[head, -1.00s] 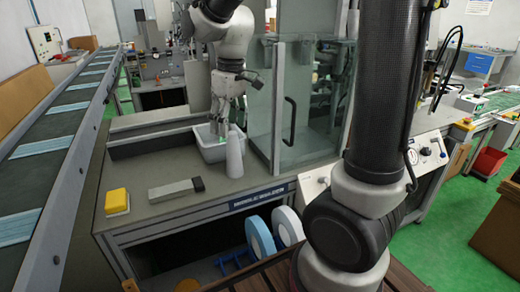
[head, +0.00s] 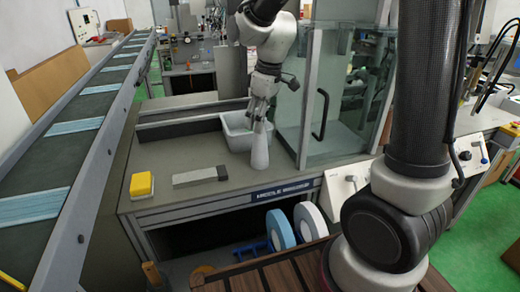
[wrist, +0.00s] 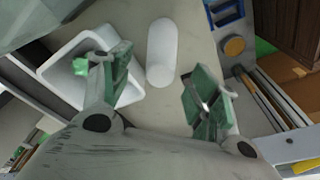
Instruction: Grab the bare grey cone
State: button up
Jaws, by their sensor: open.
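The bare grey cone (head: 260,148) stands upright on the grey workbench, in front of a white bin (head: 237,130). In the wrist view the cone (wrist: 161,52) lies ahead of my gripper, between the lines of its two fingers and nearer the left one. My gripper (head: 258,110) hangs just above and behind the cone in the head view. In the wrist view my gripper (wrist: 155,88) has its green-padded fingers spread wide with nothing between the pads. The left finger overlaps the bin (wrist: 70,60) in that view.
A glass-doored cabinet (head: 325,95) stands close to the right of the cone. A grey block with a dark end (head: 195,177) and a yellow box (head: 141,185) lie on the bench to the left. A mask conveyor (head: 85,110) runs along the far left.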

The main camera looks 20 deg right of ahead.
aim_at(260, 145)
jog(key=f, duration=0.6)
jog(key=shift+w+a, duration=0.3)
jog(key=shift+a, duration=0.05)
jog(key=shift+r, duration=0.1)
jog(key=c, duration=1)
